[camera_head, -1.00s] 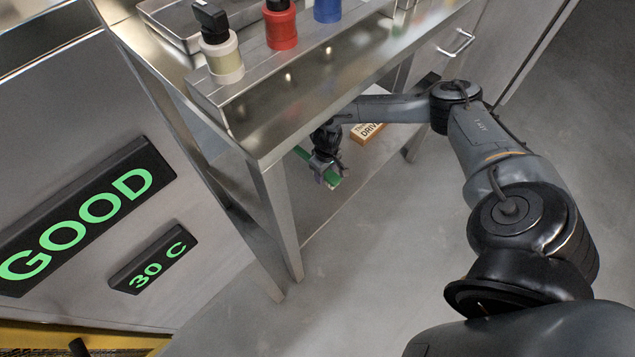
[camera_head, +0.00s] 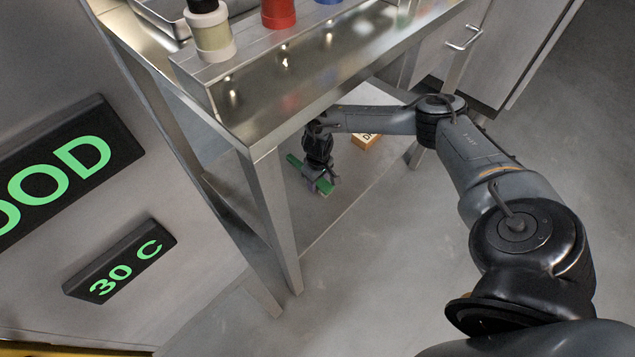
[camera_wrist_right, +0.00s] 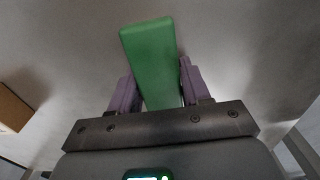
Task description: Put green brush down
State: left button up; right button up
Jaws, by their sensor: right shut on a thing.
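The green brush (camera_head: 295,161) is under the metal table, low near the floor. My right gripper (camera_head: 319,184) is shut on it, with a green end showing beyond the fingers. I cannot tell whether the brush touches the floor. My left gripper is not in view.
The metal table (camera_head: 290,115) stands above my right forearm, its front leg (camera_head: 270,210) left of the gripper. A cardboard box (camera_head: 367,142) lies behind the gripper; its edge shows in the wrist view (camera_wrist_right: 14,108). Bottles stand on the table. The floor (camera_head: 390,250) in front is clear.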

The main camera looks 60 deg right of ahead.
jog(key=o, duration=1.1)
jog(key=shift+f, duration=0.1)
jog(key=shift+o, duration=0.2)
jog(key=shift+r, duration=0.4)
notch_tip(320, 180, up, 10)
jog(key=p, duration=0.8)
jog(key=shift+r+p, duration=0.7)
jog(key=shift+r, duration=0.05)
jog(key=shift+s, duration=0.1)
